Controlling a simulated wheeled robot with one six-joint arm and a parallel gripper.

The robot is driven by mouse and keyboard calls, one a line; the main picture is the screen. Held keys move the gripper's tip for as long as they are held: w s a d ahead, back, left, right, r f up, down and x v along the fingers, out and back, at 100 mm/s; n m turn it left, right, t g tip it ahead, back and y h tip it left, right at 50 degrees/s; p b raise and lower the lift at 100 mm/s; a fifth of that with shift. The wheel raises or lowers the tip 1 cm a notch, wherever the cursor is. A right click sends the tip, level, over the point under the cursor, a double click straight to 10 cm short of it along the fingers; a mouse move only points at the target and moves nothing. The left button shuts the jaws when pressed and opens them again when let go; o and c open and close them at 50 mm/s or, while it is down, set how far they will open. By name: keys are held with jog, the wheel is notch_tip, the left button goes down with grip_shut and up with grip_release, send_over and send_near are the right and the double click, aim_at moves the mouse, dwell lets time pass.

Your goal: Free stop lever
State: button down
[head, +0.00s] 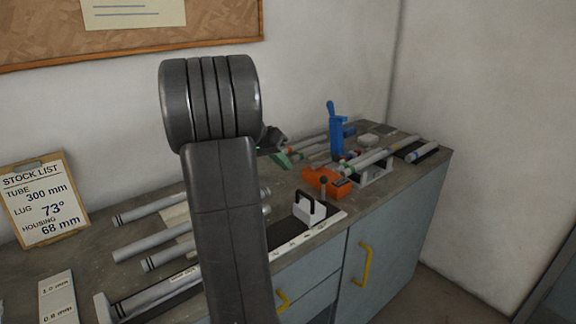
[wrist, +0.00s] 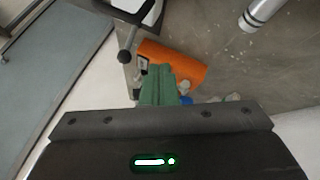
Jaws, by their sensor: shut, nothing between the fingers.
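A white stop block (head: 311,212) stands on a pale rail at the bench's front edge. A thin lever with a dark round knob (head: 323,182) rises beside it; I take this as the stop lever. In the wrist view the lever's knob (wrist: 124,57) is at upper left, below the white block (wrist: 135,6). My gripper (wrist: 158,72) has its green fingers shut with nothing between them. In that picture they lie right of and below the knob, apart from it, over an orange box. In the head view my gripper (head: 288,160) is partly hidden behind my arm.
The orange box (head: 322,180) sits behind the lever. A blue clamp (head: 336,132) stands farther back, near tubes on a grey support (head: 374,176). A stock list board (head: 45,198) leans at left.

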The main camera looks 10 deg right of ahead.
jog(key=x, duration=0.7)
jog(key=shift+s+d+f, duration=0.1)
jog(key=shift+d+f, duration=0.1)
jog(key=shift+f, duration=0.05)
jog(key=shift+s+d+r+p, duration=0.1)
jog(key=shift+s+d+p, duration=0.15)
jog(key=shift+d, duration=0.3)
jog(key=shift+s+d+r+p, duration=0.15)
jog(key=shift+s+d, duration=0.25)
jog(key=shift+d, duration=0.15)
jog(key=shift+s+d, duration=0.35)
jog(key=shift+d, duration=0.15)
jog(key=shift+d, duration=0.1)
jog(key=shift+s+d+f+y+b, duration=0.1)
jog(key=shift+s+d+y+b, duration=0.2)
jog(key=shift+b, duration=0.7)
jog(key=shift+s+d+r+t+b, duration=0.15)
jog(key=shift+s+r+t+b, duration=0.15)
jog(key=shift+t, duration=0.2)
